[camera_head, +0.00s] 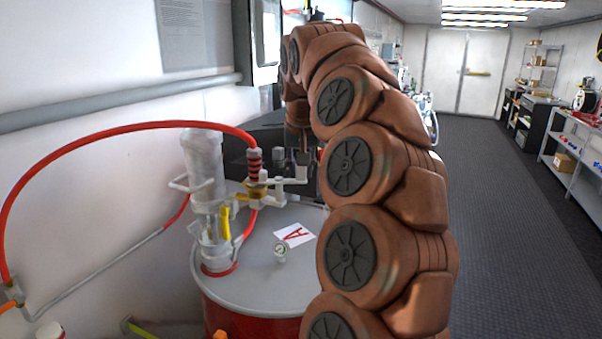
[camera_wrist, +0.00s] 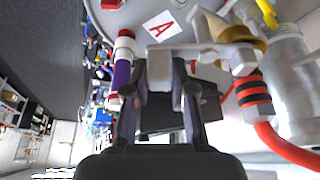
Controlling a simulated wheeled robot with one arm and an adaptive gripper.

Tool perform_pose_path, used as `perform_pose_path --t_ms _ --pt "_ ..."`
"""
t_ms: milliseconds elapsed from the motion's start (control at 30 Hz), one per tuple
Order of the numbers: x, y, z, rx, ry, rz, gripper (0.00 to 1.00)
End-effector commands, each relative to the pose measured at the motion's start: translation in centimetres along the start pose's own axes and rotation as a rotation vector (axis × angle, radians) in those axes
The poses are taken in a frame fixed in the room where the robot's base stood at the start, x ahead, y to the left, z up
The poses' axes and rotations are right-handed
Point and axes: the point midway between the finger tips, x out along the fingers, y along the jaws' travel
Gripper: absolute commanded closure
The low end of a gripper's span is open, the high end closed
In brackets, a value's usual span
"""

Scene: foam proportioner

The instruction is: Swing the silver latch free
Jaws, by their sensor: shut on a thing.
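The silver latch (camera_wrist: 195,50) is a grey metal lever with a squared block at one end. In the wrist view it runs left from the brass fitting (camera_wrist: 249,42). My gripper (camera_wrist: 163,82) is shut on the block end of the latch, one finger on each side. In the head view the latch (camera_head: 277,174) shows beside the red-and-black hose end, above the drum. My gripper (camera_head: 303,157) comes down on it from above; its fingertips are small and partly hidden by my arm there.
A red hose (camera_head: 120,127) arcs left from the fitting. A clear cylinder (camera_head: 203,165) with a yellow handle (camera_head: 226,222) stands on the drum lid (camera_head: 255,285). Open floor (camera_head: 487,200) lies right.

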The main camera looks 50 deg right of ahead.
Motion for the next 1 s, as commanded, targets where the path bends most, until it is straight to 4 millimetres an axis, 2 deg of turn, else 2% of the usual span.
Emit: perform_pose_path --t_ms 500,1000 --pt "0.7 -0.6 -2.2 -0.427 -0.003 -0.177 1.0" --pt "1.1 -1.2 -3.0 -0.628 0.001 -0.259 1.0"
